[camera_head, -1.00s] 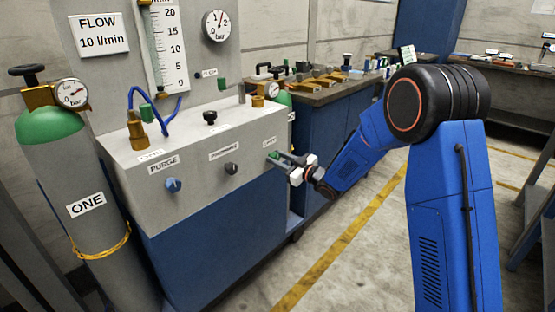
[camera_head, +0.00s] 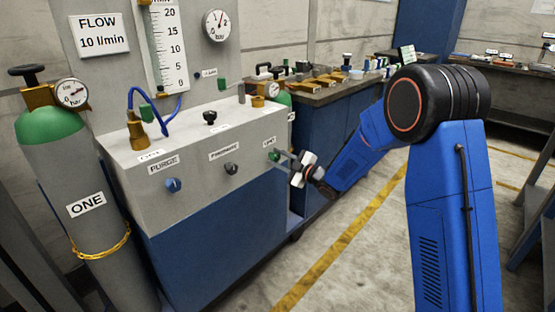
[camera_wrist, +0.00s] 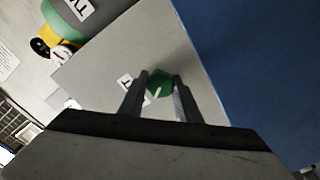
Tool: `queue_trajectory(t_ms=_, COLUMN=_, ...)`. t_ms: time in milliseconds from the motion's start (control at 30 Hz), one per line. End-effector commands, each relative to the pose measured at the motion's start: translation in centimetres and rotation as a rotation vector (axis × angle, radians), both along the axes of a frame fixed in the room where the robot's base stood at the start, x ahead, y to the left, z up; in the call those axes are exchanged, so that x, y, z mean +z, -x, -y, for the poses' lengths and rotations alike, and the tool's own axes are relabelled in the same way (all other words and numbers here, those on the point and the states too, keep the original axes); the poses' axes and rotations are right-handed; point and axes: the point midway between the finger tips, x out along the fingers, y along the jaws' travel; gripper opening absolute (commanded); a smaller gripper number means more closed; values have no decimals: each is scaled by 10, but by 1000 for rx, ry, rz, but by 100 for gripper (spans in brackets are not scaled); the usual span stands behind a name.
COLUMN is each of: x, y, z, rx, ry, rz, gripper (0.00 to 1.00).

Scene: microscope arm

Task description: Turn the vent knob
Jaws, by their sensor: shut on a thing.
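The green knob (camera_head: 273,155) sits at the right end of the light grey panel, under a small label too blurred to read for certain. In the wrist view the green knob (camera_wrist: 159,82) lies between my two fingers, with a white pointer mark on it. My gripper (camera_head: 280,158) is shut on this knob, reaching in from the right. In the wrist view my gripper (camera_wrist: 160,84) has a finger on each side of it. The fingers hide part of the knob in the head view.
A blue PURGE knob (camera_head: 173,185) and a dark knob (camera_head: 231,168) are left on the same panel. A green-topped cylinder (camera_head: 70,200) marked ONE stands at the far left. A workbench (camera_head: 322,95) with several fittings stands behind.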

Motion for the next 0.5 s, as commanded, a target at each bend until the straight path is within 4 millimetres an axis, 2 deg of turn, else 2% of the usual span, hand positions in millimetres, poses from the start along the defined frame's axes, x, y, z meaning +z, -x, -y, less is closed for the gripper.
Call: queue_trajectory(t_ms=500, x=-1, y=1, z=0, rx=1, ry=301, rz=384, gripper=8)
